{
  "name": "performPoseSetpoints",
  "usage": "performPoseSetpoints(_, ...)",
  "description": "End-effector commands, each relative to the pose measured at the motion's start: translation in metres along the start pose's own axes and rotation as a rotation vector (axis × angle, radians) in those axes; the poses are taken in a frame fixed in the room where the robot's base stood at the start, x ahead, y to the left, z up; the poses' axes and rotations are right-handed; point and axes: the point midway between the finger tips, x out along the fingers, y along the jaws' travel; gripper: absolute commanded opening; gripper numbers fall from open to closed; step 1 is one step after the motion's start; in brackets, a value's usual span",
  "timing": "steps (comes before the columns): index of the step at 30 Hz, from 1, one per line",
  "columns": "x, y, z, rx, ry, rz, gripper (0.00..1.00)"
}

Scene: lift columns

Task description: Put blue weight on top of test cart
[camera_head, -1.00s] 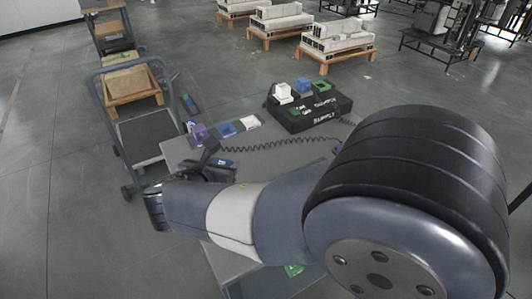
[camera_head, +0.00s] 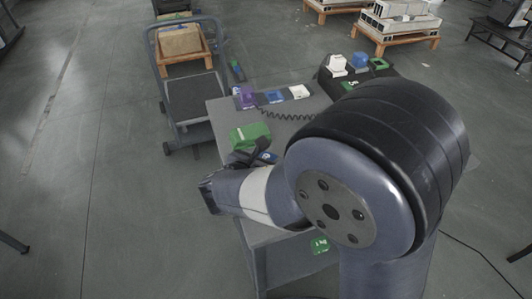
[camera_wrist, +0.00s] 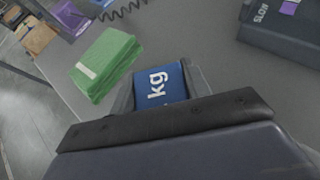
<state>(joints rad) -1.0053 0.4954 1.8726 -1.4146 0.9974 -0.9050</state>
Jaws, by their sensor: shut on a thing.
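The blue weight (camera_wrist: 157,88), marked "kg" in white, sits between the fingers of my gripper (camera_wrist: 160,76) in the wrist view. My gripper is shut on it, above or at the grey tabletop (camera_wrist: 205,45); I cannot tell whether the weight touches the top.
A green block (camera_wrist: 105,62) lies just left of the blue weight. Purple (camera_head: 245,96), blue (camera_head: 274,97) and white (camera_head: 299,91) pieces line the table's far edge. A black case (camera_head: 330,82) carries more blocks. A coiled cable (camera_head: 285,115) crosses the tabletop.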

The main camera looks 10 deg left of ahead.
Motion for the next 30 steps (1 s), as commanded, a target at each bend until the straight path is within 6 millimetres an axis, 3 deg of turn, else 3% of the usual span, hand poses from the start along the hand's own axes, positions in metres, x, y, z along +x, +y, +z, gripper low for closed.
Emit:
performPoseSetpoints(10,0.0018,0.0006,-0.0023,0.002,-0.003,0.001,0.00)
performPoseSetpoints(11,0.0022,0.0001,-0.0040,0.000,0.000,0.000,0.46)
performPoseSetpoints(18,0.0020,-0.0004,-0.0042,0.000,0.002,-0.001,0.66)
performPoseSetpoints(30,-0.0046,-0.0002,0.0004,-0.001,0.003,0.000,0.67)
